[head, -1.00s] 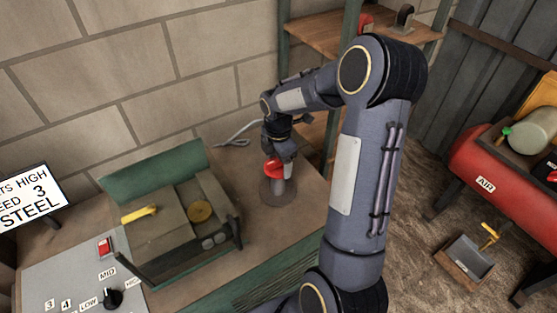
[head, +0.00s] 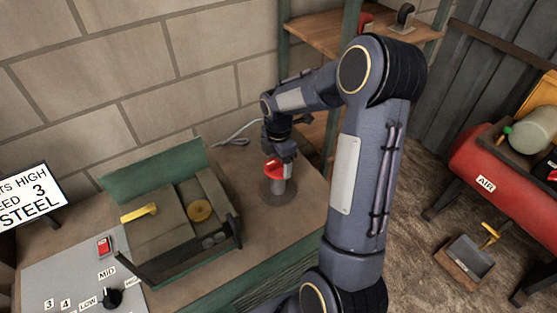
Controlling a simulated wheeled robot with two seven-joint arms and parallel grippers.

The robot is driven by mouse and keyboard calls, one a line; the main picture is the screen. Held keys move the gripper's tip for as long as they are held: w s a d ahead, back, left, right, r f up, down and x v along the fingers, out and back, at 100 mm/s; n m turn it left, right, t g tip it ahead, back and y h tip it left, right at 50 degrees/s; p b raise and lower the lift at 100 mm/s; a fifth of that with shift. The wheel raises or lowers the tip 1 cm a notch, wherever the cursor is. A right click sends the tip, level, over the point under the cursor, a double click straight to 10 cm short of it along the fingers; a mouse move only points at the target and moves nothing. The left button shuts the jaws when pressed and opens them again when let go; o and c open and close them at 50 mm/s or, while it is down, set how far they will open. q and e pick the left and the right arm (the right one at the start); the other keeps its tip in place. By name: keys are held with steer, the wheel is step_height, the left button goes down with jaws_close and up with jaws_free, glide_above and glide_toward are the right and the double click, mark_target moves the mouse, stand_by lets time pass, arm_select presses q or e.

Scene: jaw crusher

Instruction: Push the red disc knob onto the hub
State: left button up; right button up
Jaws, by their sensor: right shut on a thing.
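The red disc knob (head: 273,168) is at the top of the grey hub (head: 278,186), which stands on a dark round base on the bench. My right gripper (head: 279,160) is shut on the knob, coming down from above and behind it. The fingers hide part of the knob, and I cannot tell whether the knob is fully seated on the hub. My left gripper is not in view.
A green-walled crusher box (head: 170,215) with a yellow handle stands left of the hub. A grey control panel (head: 75,275) is at the front left. Bare bench top (head: 285,235) lies in front of the hub. A block wall rises behind.

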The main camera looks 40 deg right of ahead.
steer(key=shift+f, duration=0.4)
steer(key=o, duration=1.1)
step_height(320, 180, up, 7)
steer(key=shift+f+b, duration=0.1)
steer(key=shift+b, duration=0.4)
steer(key=shift+r, duration=0.5)
